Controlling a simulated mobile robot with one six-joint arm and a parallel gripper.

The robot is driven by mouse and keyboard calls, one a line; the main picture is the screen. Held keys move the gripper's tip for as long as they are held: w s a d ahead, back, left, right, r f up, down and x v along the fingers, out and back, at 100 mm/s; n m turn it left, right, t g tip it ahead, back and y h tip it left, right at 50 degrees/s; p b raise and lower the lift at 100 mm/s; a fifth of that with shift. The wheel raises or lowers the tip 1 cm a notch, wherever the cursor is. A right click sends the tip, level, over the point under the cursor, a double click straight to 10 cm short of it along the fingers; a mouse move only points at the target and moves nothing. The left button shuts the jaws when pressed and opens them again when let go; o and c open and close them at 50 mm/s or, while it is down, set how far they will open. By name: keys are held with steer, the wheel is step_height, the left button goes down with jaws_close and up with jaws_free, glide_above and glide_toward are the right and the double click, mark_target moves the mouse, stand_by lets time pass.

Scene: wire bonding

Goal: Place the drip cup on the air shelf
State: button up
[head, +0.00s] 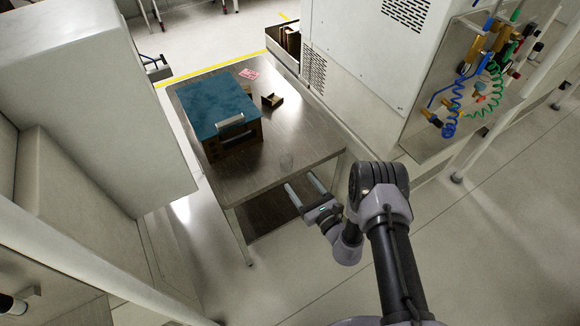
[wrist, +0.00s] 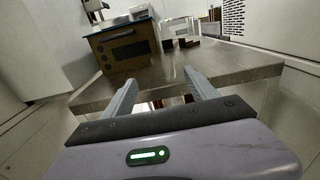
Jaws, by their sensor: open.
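A small, clear, faint cup-like thing (head: 286,160), which looks like the drip cup, sits on the metal table near its front edge in the head view. I cannot make it out in the wrist view. My gripper (head: 300,181) is open and empty just short of this edge, its fingers pointing toward the cup and apart from it. In the wrist view my gripper (wrist: 162,88) has its two grey fingers spread before the table edge. No air shelf can be clearly identified; a panel with air fittings and coiled hoses (head: 482,82) hangs at the right.
The metal table (head: 305,140) holds a brown box with a blue top (head: 222,108), a small dark open tray (head: 272,100) and a pink card (head: 249,74). A white cabinet (head: 375,50) stands behind right. The floor at right is open.

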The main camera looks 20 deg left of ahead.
mark_target(290, 166)
steer(key=b+x, duration=0.3)
steer(key=x, duration=0.6)
steer(key=shift+w, duration=0.3)
steer(key=shift+r, duration=0.1)
jaws_close()
